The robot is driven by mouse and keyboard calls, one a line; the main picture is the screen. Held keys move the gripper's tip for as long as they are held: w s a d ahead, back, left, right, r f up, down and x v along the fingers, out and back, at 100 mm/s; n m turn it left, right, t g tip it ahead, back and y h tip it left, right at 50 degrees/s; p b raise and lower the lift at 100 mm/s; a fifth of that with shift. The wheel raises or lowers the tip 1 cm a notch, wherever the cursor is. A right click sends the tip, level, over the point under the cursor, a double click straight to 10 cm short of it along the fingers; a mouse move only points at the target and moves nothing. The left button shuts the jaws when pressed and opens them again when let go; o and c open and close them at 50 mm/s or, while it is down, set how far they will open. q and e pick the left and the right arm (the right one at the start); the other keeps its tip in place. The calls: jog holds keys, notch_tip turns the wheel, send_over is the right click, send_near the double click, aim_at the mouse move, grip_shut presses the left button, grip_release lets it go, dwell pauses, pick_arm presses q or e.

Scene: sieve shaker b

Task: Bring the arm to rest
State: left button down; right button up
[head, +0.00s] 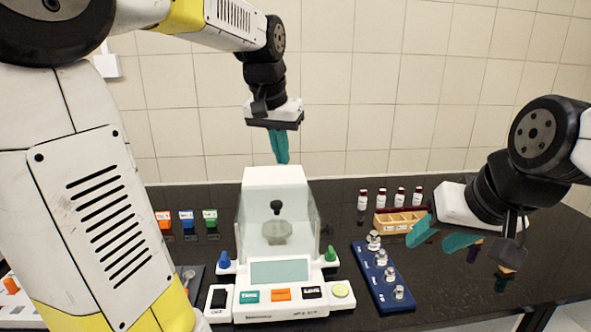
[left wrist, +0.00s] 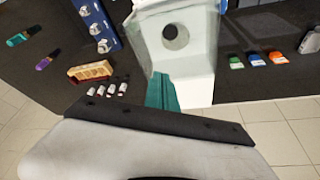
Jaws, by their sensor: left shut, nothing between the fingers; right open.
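My left gripper (head: 280,147) hangs above the back of the white balance (head: 277,190), its teal fingers pointing down, shut and empty. In the left wrist view its closed fingers (left wrist: 161,92) show in front of the balance (left wrist: 196,84). My right gripper (head: 440,238) is open and empty at the right, above the dark bench (head: 400,320) and right of the wooden rack. Its teal fingertips point left and down. Both grippers are apart from the objects on the bench.
A blue block with several metal weights (head: 362,262) lies right of the balance. Behind it are a wooden rack (head: 392,226) and several red-capped vials (head: 381,199). Orange, blue and green labelled items (head: 186,219) stand at the left. A tiled wall closes the back.

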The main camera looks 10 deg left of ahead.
pick_arm(q)
jog(key=s+f+t, duration=0.1)
jog(key=s+f, duration=0.2)
jog(key=s, duration=0.5)
jog(key=s+f+n+t+h, duration=0.1)
jog(key=s+f, duration=0.3)
jog(key=s, duration=0.5)
jog(key=shift+s+d+n, duration=0.15)
jog(key=shift+d+n, duration=0.15)
jog(key=shift+d, duration=0.05)
jog(key=shift+a+r, duration=0.1)
